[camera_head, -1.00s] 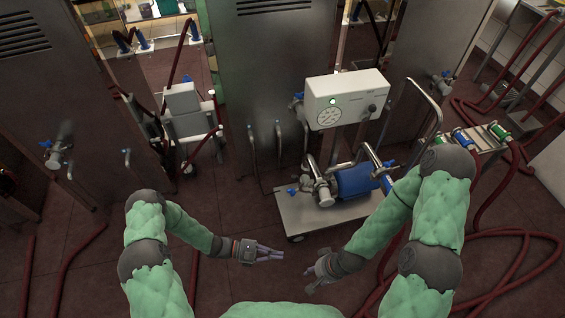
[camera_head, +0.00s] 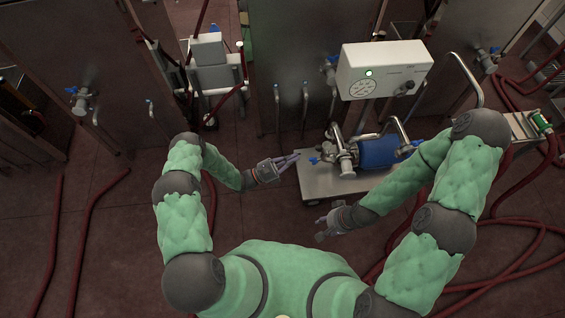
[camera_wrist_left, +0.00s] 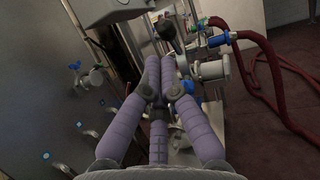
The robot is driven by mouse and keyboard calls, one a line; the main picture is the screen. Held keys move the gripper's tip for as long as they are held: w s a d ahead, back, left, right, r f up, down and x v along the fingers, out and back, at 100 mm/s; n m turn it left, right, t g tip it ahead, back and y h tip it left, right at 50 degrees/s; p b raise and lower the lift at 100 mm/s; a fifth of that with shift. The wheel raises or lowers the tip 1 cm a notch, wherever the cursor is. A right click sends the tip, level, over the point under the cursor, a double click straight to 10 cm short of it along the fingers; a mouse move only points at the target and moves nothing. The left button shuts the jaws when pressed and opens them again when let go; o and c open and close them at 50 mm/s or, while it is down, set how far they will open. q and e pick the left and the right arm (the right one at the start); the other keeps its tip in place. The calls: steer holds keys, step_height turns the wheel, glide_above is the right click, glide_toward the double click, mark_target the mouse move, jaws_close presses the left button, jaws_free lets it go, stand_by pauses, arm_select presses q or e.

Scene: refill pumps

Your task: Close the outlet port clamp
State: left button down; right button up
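The pump, with a blue motor (camera_head: 378,152) and steel pipe fittings (camera_head: 345,160), sits on a low steel trolley (camera_head: 318,186). Small blue parts show at its ports, but I cannot tell which one is the outlet port clamp or whether it is closed. My left gripper (camera_head: 288,160) is at the trolley's left edge, empty, its purple fingers pointing at the pump. In the left wrist view the fingers (camera_wrist_left: 162,80) overlap part of the pump; a blue fitting (camera_wrist_left: 221,39) and a pale round flange (camera_wrist_left: 213,69) show beyond them. My right gripper (camera_head: 320,228) is empty, in front of the trolley.
A white control box (camera_head: 385,68) with a green light stands above the pump. A bent steel handle (camera_head: 467,77) rises at the trolley's right. Dark red hoses (camera_head: 500,262) lie on the floor at the right.

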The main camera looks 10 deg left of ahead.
mark_target(323, 154)
arm_select(q)
steer(key=x, duration=0.6)
steer(key=shift+d+b, duration=0.25)
steer(key=shift+b, duration=0.2)
arm_select(e)
steer(key=shift+f, duration=0.5)
arm_select(q)
steer(key=shift+w+r, duration=0.15)
steer(key=shift+w, duration=0.05)
arm_select(e)
steer(key=shift+r, duration=0.1)
